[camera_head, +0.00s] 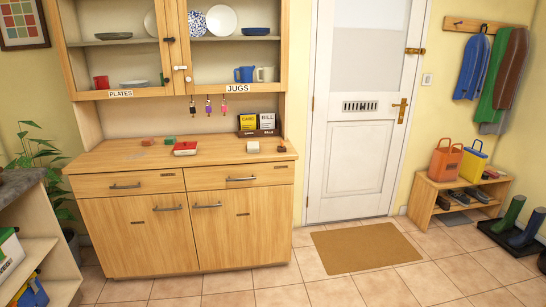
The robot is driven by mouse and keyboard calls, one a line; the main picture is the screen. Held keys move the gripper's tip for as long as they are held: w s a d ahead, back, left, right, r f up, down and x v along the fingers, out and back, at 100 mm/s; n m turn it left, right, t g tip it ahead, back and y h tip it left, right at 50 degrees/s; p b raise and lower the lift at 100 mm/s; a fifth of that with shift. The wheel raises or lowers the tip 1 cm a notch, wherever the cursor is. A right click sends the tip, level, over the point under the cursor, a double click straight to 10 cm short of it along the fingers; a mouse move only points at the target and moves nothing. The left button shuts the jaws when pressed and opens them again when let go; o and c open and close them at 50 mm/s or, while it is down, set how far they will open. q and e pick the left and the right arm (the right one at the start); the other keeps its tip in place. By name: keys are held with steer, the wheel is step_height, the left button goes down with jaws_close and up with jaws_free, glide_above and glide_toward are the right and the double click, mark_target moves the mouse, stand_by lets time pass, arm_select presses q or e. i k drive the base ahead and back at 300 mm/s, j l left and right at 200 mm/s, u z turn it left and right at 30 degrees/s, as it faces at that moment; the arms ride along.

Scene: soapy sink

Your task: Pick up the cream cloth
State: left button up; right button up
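I cannot make out a cream cloth in the head view. A small cream block-like thing (253,147) lies on the wooden dresser top (220,154), too small to tell what it is. Neither of my grippers is in view.
The dresser top also bears a red and white box (185,148), small blocks and a card holder (257,124). Shelves above hold plates and jugs (244,74). A white door (357,120), brown doormat (366,247) and shoe bench (425,199) are at the right. Tiled floor is open in front.

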mark_target(253, 147)
steer(key=i, duration=0.7)
steer(key=i+u, duration=0.15)
steer(key=i, duration=0.55)
steer(key=i+l, duration=0.15)
steer(key=i, duration=0.55)
